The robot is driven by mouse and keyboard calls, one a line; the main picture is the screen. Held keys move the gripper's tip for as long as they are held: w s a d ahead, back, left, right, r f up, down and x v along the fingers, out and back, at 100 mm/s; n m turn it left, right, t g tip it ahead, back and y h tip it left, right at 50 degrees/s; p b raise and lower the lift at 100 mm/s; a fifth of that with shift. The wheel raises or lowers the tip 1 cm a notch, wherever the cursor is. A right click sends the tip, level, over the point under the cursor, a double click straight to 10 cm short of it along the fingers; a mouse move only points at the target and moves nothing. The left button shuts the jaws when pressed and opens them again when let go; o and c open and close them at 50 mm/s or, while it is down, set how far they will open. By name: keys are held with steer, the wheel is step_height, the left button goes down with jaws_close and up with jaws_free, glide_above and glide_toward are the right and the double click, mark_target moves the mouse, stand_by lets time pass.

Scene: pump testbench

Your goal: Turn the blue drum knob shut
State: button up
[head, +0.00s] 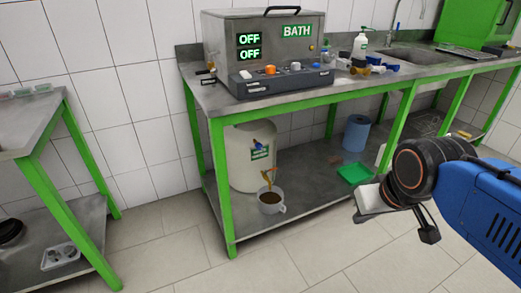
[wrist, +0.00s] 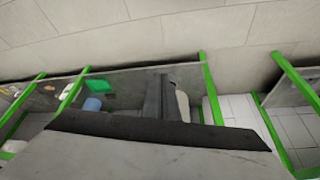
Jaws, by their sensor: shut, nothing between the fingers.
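A pale drum (head: 243,168) stands on the lower shelf under the bench in the head view. Its small blue knob (head: 257,142) is on the front, above a green label. An orange-brown, stream-like shape (head: 267,178) is below it, reaching into a white mug (head: 270,203) of brown liquid. My gripper (wrist: 163,80) is shut and empty in the wrist view; in the head view it is at the right, well apart from the drum. A pale part of the drum (wrist: 183,106) shows beside the fingers in the wrist view; the knob cannot be made out there.
A grey bath unit (head: 262,45) with two OFF displays is on the benchtop. A blue roll (head: 356,133) and a green tray (head: 354,174) are on the lower shelf. A green bench leg (head: 222,190) stands at the drum's left front. The floor in front is clear.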

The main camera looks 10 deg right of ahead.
mark_target(260, 148)
steer(key=o, duration=1)
steer(key=shift+w, duration=0.45)
steer(key=shift+o, duration=0.5)
steer(key=w+f+n+t, duration=0.1)
steer(key=w+t, duration=0.2)
steer(key=w, duration=1.5)
steer(key=shift+w+f, duration=0.4)
steer(key=w+a+f+n+t+y, duration=0.15)
steer(key=w+f, duration=0.25)
steer(key=w, duration=0.5)
steer(key=w+a+f+n+t, duration=0.1)
steer(key=w+a+f+t, duration=0.25)
steer(key=w, duration=0.45)
steer(key=w+a+f+n+t+y, duration=0.1)
steer(key=w+a+f, duration=0.1)
steer(key=w+f, duration=0.5)
steer(key=w+a+f+t+y, duration=0.3)
steer(key=w+a+f, duration=0.15)
steer(key=f, duration=0.25)
steer(key=shift+n, duration=0.45)
steer(key=x, duration=1.7)
steer(key=shift+w+d, duration=0.25)
steer(key=shift+w, duration=0.05)
steer(key=c, duration=1.1)
